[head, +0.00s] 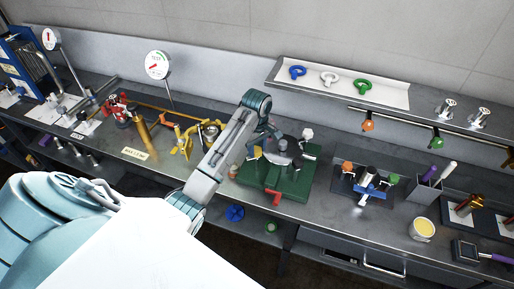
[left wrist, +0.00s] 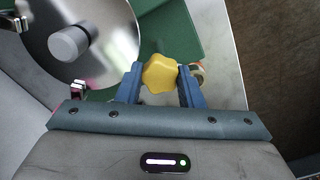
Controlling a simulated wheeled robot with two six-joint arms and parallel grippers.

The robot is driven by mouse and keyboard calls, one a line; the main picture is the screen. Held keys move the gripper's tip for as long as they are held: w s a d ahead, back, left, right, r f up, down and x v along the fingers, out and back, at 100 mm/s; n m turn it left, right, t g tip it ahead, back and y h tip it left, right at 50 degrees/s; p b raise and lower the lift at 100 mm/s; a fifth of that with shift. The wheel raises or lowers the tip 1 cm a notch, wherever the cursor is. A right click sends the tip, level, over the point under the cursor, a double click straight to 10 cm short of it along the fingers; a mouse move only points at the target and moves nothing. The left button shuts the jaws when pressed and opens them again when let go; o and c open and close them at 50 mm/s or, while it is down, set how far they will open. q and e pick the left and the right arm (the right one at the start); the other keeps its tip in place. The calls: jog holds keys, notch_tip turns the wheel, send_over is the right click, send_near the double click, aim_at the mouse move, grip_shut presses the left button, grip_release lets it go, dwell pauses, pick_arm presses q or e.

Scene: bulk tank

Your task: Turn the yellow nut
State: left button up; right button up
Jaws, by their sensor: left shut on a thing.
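The yellow nut (left wrist: 159,73) is a lobed, star-shaped knob. In the left wrist view it sits between the two blue fingers of my left gripper (left wrist: 162,84), which is shut on it. In the head view my left gripper (head: 262,143) is over the left part of the green device (head: 290,185), and the arm hides most of that side. A round metal disc with a grey hub (left wrist: 70,42) lies beside the nut in the left wrist view. The nut's threads and seat are hidden. My right gripper is not seen.
A red handle (head: 276,198) sticks out at the device's front. A stand with orange and green knobs (head: 365,184) is to the right, near a yellow-filled cup (head: 422,229). A shelf (head: 340,88) with coloured rings hangs behind. Some bare bench lies between the device and the stand.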

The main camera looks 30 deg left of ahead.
pick_arm(q)
jog(key=shift+w+a+r, duration=0.1)
jog(key=shift+w+r, duration=0.05)
jog(key=shift+r, duration=0.05)
jog(key=o, duration=1)
jog(key=shift+c, duration=0.2)
jog(key=shift+f, duration=0.15)
